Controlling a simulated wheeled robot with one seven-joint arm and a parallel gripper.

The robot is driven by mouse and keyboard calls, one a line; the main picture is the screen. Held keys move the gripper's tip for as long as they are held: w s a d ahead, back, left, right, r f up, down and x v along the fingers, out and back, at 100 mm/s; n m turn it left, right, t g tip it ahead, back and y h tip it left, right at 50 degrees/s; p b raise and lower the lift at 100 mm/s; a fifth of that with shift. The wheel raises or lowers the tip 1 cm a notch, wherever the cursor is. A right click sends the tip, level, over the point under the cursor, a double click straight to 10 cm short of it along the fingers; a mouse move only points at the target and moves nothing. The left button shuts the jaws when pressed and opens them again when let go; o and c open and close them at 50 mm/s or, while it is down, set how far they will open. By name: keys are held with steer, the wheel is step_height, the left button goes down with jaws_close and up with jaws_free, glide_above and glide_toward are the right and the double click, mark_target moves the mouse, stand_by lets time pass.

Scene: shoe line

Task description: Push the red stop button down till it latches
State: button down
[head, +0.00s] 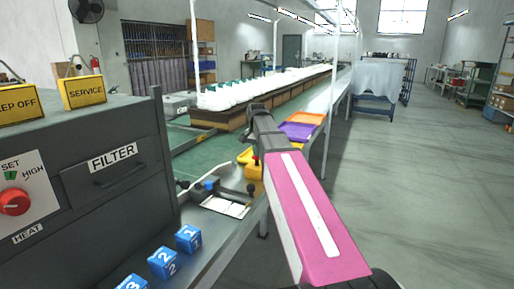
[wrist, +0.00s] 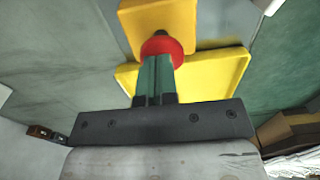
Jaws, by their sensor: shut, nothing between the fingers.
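The red stop button (wrist: 176,48) is on a yellow-orange box (wrist: 140,18) in the wrist view. My gripper (wrist: 158,57) is shut and empty, its green fingers together. The fingertips are in front of the button and cover its middle, with red showing on both sides. I cannot tell whether they touch it or how far down it is. In the head view the yellow box (head: 254,173) stands on the bench beside my pink arm, with a little red of the button (head: 256,160) at its top. My fingers cannot be made out there.
A yellow tray (wrist: 235,72) lies close by the box. Purple (head: 299,131) and orange (head: 306,118) trays are farther along the bench. A joystick lever (head: 251,190) is in front of the box. A grey heater cabinet (head: 110,130) and numbered blue cubes (head: 163,263) are at left.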

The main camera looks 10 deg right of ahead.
stand_by(0.3)
steer(key=shift+f, duration=0.7)
steer(key=shift+s+f, duration=0.25)
steer(key=shift+f, duration=0.4)
steer(key=shift+w+r, duration=0.1)
steer(key=shift+r, duration=0.4)
step_height(320, 180, up, 14)
steer(key=shift+r, duration=0.1)
